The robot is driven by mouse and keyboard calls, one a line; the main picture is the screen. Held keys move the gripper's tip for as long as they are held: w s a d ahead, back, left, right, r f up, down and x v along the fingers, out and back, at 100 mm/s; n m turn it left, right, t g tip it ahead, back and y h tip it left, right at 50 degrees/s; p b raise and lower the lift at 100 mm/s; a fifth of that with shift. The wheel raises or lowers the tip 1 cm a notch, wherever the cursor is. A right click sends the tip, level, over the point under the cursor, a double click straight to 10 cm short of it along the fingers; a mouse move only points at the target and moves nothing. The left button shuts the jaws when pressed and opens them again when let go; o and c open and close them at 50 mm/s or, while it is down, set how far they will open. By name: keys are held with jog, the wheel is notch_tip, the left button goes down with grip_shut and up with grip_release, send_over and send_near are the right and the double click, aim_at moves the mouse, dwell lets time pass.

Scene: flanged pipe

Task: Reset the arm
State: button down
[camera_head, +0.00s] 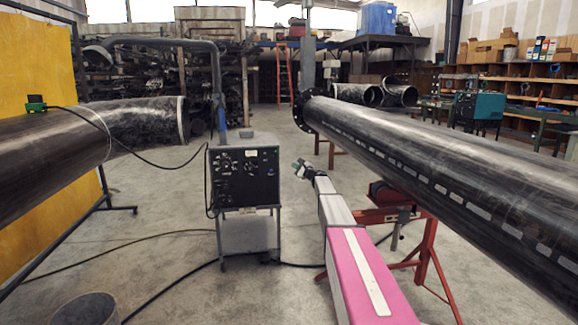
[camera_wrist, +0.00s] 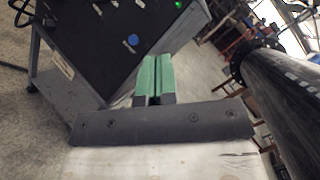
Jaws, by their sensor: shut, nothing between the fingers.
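My gripper (camera_head: 303,169) shows small at the far end of my outstretched pink and white arm, in the middle of the head view. In the wrist view its two green fingers (camera_wrist: 153,78) lie side by side, shut with nothing between them. The gripper is in free air, to the left of the flanged pipe (camera_head: 420,150) and to the right of the machine on the cart. The black flange (camera_head: 302,112) is at the pipe's far end. The pipe also shows at the right of the wrist view (camera_wrist: 285,100).
A black control box (camera_head: 245,177) stands on a wheeled cart, with cables across the floor. A red stand (camera_head: 430,250) is under the pipe. Another dark pipe (camera_head: 50,150) and a yellow panel (camera_head: 35,70) are at left. A bucket (camera_head: 86,309) is at bottom left. Open floor lies behind.

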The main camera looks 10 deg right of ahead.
jog(key=shift+s+d, duration=0.25)
jog(key=shift+s, duration=0.1)
